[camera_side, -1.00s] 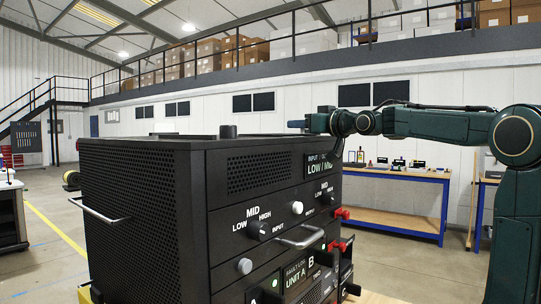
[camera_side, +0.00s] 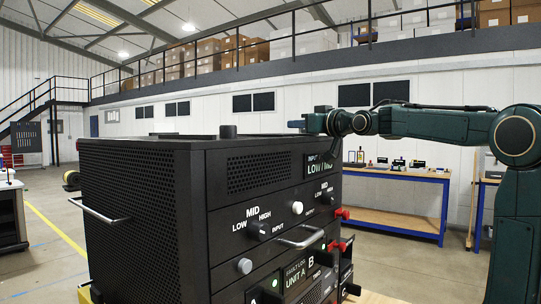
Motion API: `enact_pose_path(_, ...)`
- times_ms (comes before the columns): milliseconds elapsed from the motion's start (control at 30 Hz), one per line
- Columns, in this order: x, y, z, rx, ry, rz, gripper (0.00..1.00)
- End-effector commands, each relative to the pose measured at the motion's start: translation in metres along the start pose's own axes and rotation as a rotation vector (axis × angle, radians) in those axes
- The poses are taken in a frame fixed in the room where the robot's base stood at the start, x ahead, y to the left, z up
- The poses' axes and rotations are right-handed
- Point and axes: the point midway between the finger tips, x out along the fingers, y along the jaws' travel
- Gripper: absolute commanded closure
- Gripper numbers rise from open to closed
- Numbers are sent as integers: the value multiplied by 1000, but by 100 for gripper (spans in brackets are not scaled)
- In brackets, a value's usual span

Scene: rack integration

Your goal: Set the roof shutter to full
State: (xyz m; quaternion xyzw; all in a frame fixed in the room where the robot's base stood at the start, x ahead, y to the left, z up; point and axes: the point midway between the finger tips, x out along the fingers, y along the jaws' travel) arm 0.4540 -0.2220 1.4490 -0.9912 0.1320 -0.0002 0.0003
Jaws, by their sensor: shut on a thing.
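The black rack unit (camera_side: 140,205) fills the left and middle of the view, with a perforated side and a flat roof. My gripper (camera_side: 336,148) is at the roof's right end, by the upper right corner of the front face. It is shut on a part there, which I take to be the roof shutter. The fingertips and the held part are small, dark and mostly hidden, so the shutter's setting cannot be read.
A black knob (camera_side: 228,131) stands up from the roof. The front face carries MID selector knobs (camera_side: 258,230), a bar handle (camera_side: 300,238) and red-ended handles (camera_side: 343,213). A blue workbench (camera_side: 400,202) stands behind at right.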

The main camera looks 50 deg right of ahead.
Motion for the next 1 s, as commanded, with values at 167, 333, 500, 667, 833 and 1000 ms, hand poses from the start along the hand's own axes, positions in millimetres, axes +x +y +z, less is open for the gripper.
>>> enact_pose_path(167, -5, -23, -1, 0, 1, -9, 100)
enact_pose_path(333, -10, -42, -1, 0, 1, -11, 100)
enact_pose_path(500, -14, -60, 0, 0, 1, -12, 100)
enact_pose_path(667, -18, -75, -1, 0, 2, -12, 100)
enact_pose_path(833, -22, -87, 0, 0, 1, -11, 100)
enact_pose_path(1000, -24, -91, 0, 0, 2, -8, 100)
